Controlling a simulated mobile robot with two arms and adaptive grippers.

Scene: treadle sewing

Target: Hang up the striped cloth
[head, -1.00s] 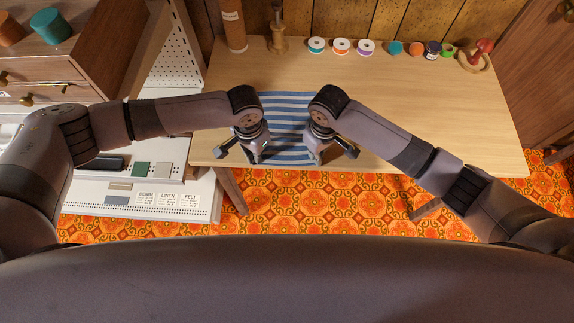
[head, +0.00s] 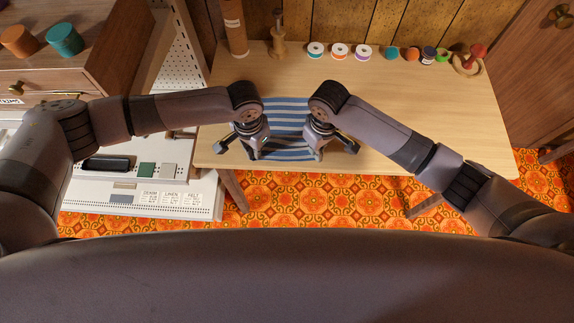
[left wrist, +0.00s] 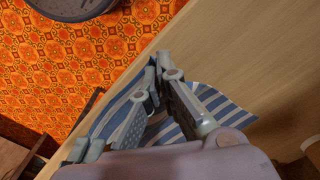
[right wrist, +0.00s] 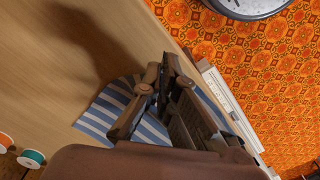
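The blue-and-white striped cloth (head: 288,118) is at the near edge of the wooden table, between my two grippers. My left gripper (head: 251,151) is at its near left corner and my right gripper (head: 319,153) at its near right corner. In the left wrist view the left fingertips (left wrist: 160,76) are close together on the cloth (left wrist: 215,105). In the right wrist view the right fingertips (right wrist: 160,72) also nearly meet on the cloth (right wrist: 112,105). Both look shut on its near edge; the pinched fabric itself is mostly hidden by the fingers.
Thread spools (head: 340,51) and a red-topped wooden item (head: 472,58) line the back of the table (head: 430,110). A wooden spindle (head: 278,40) stands there too. A drawer cabinet (head: 110,45) and a white machine panel (head: 150,195) are at left. The table's right half is clear.

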